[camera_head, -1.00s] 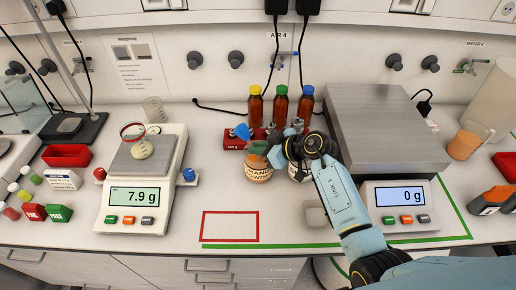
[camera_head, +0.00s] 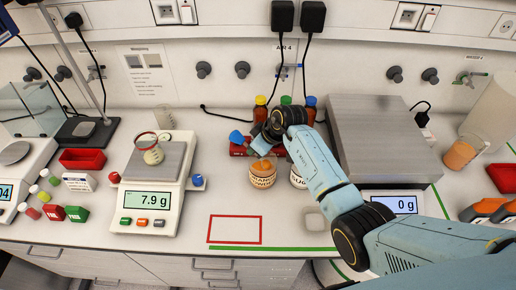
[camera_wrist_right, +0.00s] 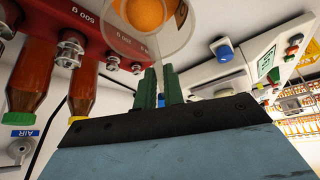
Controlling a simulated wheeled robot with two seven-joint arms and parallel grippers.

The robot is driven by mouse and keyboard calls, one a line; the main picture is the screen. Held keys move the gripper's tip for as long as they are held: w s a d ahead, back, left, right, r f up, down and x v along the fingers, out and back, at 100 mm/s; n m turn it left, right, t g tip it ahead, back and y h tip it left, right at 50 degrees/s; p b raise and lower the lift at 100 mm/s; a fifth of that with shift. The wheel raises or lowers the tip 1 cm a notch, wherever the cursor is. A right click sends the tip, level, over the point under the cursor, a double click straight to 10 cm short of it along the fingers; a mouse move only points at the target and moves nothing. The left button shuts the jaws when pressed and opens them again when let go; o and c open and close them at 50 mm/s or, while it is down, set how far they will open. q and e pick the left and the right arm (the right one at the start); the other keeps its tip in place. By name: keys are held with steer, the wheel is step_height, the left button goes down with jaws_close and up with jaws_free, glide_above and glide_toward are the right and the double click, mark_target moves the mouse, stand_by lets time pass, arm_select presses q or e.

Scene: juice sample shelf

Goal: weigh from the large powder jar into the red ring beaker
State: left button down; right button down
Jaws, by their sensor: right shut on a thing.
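The orange powder jar (camera_head: 262,177), cream-labelled with orange powder at its open top, stands on the bench behind the red outlined rectangle. My right gripper (camera_head: 257,146) is just above and behind it, partly hidden by my arm. In the right wrist view its green fingers (camera_wrist_right: 160,88) are shut on what looks like the handle of a scoop. A translucent cup with a round orange mass (camera_wrist_right: 146,14) shows beyond the fingertips. A blue piece (camera_head: 236,138) sticks out left of the gripper. The red ring beaker (camera_head: 153,154) stands on the left balance, with pale contents. My left gripper is out of view.
The left balance (camera_head: 149,199) reads 7.9 g. The sugar jar (camera_head: 298,180) stands right of the orange jar. Capped brown bottles (camera_head: 260,112) and a red rack (camera_head: 240,147) are behind. A large balance (camera_head: 384,140) reads 0 g. The red outlined rectangle (camera_head: 235,243) is empty.

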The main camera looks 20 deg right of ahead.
mark_target(245, 143)
steer(key=w+r+g+h, duration=0.1)
steer(key=a+r+g+h, duration=0.1)
steer(key=shift+w+a+r+g, duration=0.3)
steer(key=shift+w, duration=0.1)
steer(key=shift+w+a+r+g+h+b, duration=0.1)
steer(key=shift+w+a+g+h+b, duration=0.15)
steer(key=shift+h+b, duration=0.3)
steer(key=shift+r+g, duration=0.25)
steer(key=shift+r, duration=0.05)
steer(key=shift+w+a+r+g+h, duration=0.1)
steer(key=shift+r+g+h, duration=0.15)
steer(key=shift+r, duration=0.5)
steer(key=shift+w+a+r+g+h, duration=0.15)
steer(key=shift+r+h, duration=0.15)
steer(key=shift+r, duration=0.45)
steer(key=shift+s+d, duration=0.1)
steer(key=shift+s, duration=0.05)
